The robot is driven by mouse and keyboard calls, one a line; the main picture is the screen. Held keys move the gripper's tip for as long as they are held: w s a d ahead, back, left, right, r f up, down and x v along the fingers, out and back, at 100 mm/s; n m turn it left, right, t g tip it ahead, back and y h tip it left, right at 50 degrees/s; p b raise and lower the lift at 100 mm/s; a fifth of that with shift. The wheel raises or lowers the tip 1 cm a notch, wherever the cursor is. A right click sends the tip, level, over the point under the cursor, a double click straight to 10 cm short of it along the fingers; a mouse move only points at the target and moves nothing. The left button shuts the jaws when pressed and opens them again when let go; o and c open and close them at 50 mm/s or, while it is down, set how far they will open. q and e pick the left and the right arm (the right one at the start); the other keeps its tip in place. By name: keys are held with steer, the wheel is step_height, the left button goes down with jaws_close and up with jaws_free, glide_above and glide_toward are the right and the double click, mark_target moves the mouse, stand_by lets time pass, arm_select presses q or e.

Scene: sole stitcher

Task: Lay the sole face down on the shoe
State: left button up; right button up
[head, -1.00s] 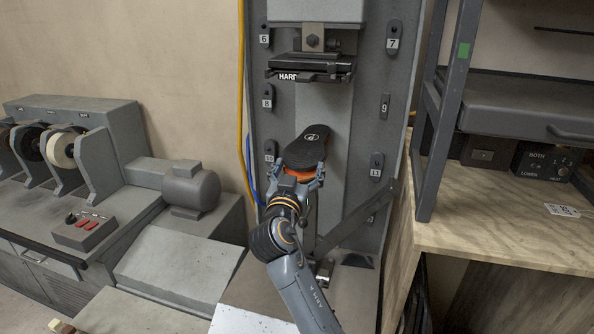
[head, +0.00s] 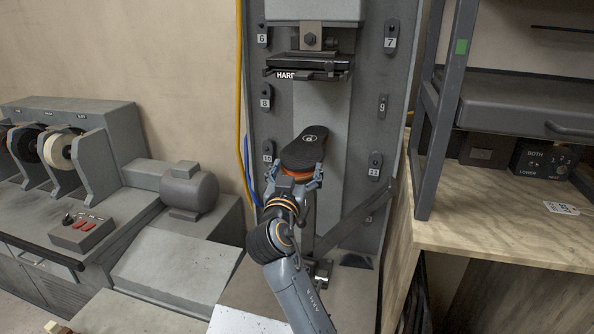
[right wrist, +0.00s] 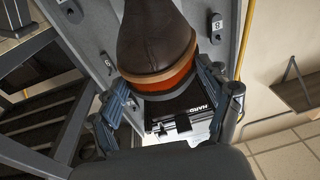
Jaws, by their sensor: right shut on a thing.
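The shoe's upper is hidden in the head view. My left gripper is not in view.
A black press pad (head: 310,66) marked HARD hangs above the sole with a gap between. Numbered plates line the column (head: 345,120). A bench with grinding wheels (head: 66,150) stands left; a wooden table with a metal rack (head: 500,225) stands right.

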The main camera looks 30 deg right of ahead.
stand_by(0.3)
steer(key=shift+f+b, duration=0.15)
steer(key=shift+b, duration=0.3)
steer(key=o, duration=1.5)
steer(key=shift+s, duration=0.1)
steer(key=b+v, duration=0.2)
steer(key=v, duration=0.4)
steer(key=shift+s+a, duration=0.15)
